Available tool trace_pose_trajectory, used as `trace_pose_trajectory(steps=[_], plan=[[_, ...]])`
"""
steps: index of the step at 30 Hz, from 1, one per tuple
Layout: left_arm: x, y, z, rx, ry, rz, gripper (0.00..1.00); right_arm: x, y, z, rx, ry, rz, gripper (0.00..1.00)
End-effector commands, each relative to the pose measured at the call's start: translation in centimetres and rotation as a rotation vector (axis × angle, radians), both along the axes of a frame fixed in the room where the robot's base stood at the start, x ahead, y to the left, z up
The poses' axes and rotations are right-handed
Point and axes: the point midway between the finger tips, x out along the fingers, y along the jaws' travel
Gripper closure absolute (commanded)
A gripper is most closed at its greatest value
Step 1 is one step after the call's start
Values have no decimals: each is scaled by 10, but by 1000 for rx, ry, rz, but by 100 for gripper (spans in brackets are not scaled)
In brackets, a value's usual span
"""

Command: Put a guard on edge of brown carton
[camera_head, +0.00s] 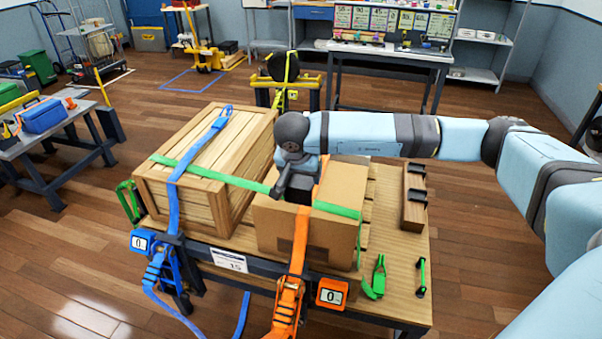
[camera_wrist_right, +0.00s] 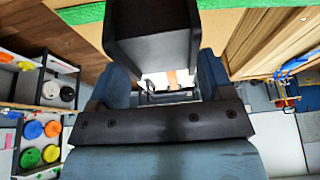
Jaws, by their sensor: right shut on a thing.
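The brown carton (camera_head: 305,225) stands on a wooden pallet table, with an orange strap (camera_head: 299,240) and a green strap (camera_head: 335,209) over it. My right gripper (camera_head: 291,186) is over the carton's top near the straps, shut on a dark edge guard (camera_head: 298,193). The guard also fills the upper middle of the right wrist view (camera_wrist_right: 150,40). The arm hides part of the carton's top, and I cannot tell if the guard touches the carton or strap. My left gripper is out of view.
A wooden crate (camera_head: 200,165) with a blue strap (camera_head: 173,200) stands left of the carton. A wooden holder (camera_head: 404,205) with dark guards is at right. An orange ratchet (camera_head: 287,305) and a blue ratchet (camera_head: 160,265) hang at the front. A green buckle (camera_head: 377,278) lies front right.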

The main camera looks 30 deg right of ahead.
Motion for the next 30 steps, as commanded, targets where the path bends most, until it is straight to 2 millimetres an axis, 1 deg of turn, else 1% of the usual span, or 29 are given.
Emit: trace_pose_trajectory(steps=[1,12,24,30], plan=[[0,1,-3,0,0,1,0,0,0,-5,-1,1,1,50],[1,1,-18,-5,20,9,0,0,0,-35,0,1,2,50],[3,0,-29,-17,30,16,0,1,-1,-67,1,1,3,50],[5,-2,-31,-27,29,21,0,1,-1,-83,0,1,2,50]])
